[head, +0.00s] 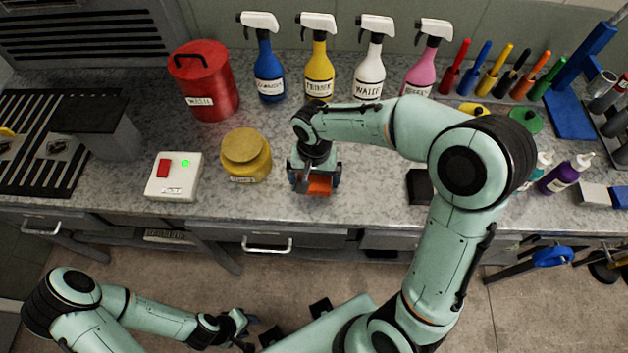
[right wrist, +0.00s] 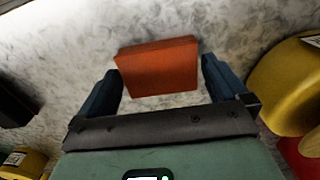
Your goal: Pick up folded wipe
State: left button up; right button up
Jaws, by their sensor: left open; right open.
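The folded wipe is a small orange block (head: 320,186) on the grey speckled counter, partly hidden under my right gripper in the head view. In the right wrist view the folded wipe (right wrist: 158,67) shows at the fingertips, with one finger on each side. My right gripper (head: 314,182) is open above it, pointing down; it also shows in the right wrist view (right wrist: 162,85). I see no finger closed on the wipe. My left gripper (head: 243,326) is open and empty, low over the floor in front of the counter.
A yellow jar (head: 246,156) stands just left of my right gripper, and a switch box (head: 173,176) farther left. A red can (head: 204,82) and several spray bottles (head: 319,62) stand behind. A black block (head: 420,187) lies to the right, with bare counter between.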

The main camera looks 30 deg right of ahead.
aim_at(314, 180)
jog(key=c, duration=0.8)
jog(key=shift+r, duration=0.2)
pick_arm(q)
jog(key=w+r+p, duration=0.2)
jog(key=w+r, duration=0.1)
jog(key=shift+r, duration=0.15)
pick_arm(e)
notch_tip(314, 180, up, 20)
jog(key=shift+f, duration=0.15)
pick_arm(q)
jog(key=shift+s, duration=0.1)
